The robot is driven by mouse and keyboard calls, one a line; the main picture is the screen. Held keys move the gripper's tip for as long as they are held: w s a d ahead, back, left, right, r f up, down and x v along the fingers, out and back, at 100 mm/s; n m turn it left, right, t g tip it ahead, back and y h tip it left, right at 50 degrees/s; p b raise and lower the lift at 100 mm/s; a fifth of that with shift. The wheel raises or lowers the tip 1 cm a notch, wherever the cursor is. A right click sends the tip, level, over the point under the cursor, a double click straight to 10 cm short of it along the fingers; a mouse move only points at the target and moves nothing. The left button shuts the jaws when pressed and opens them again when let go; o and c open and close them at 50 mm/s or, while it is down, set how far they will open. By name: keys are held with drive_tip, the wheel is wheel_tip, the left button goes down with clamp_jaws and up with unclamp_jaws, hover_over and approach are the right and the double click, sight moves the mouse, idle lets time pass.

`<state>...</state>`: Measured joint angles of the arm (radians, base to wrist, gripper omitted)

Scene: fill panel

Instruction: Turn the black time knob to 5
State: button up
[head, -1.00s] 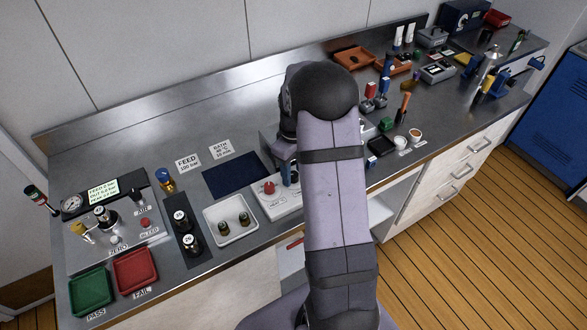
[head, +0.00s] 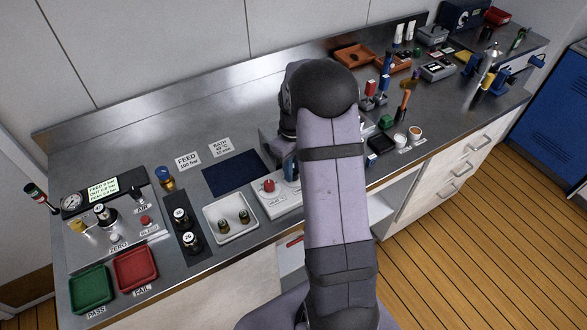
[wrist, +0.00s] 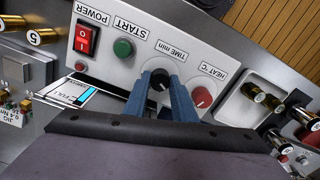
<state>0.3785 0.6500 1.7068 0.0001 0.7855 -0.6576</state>
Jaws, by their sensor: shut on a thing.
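The black time knob (wrist: 158,82) sits on the pale panel (wrist: 118,68), by the "TIME min" label in the wrist view. The two blue fingers of my gripper (wrist: 161,86) are on either side of it, shut on it. The knob's pointer and most of its dial marks are hidden or too small to read. In the head view my arm hides the knob, and only part of my gripper (head: 290,168) shows beside the panel (head: 284,204).
The red heat knob (wrist: 202,97) is close to the right finger in the wrist view. A green start button (wrist: 123,48) and a red power switch (wrist: 87,39) lie to the left. A white tray (head: 207,225) with small fittings stands left of the panel.

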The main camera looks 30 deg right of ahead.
drive_tip(key=m, duration=0.4)
drive_tip(key=shift+m, duration=1.7)
drive_tip(key=shift+w, duration=0.1)
drive_tip(key=o, duration=1.1)
drive_tip(key=shift+r+b, duration=0.1)
drive_tip(key=shift+b, duration=0.2)
drive_tip(key=shift+r+b, duration=1.15)
drive_tip(key=shift+r, duration=2.45)
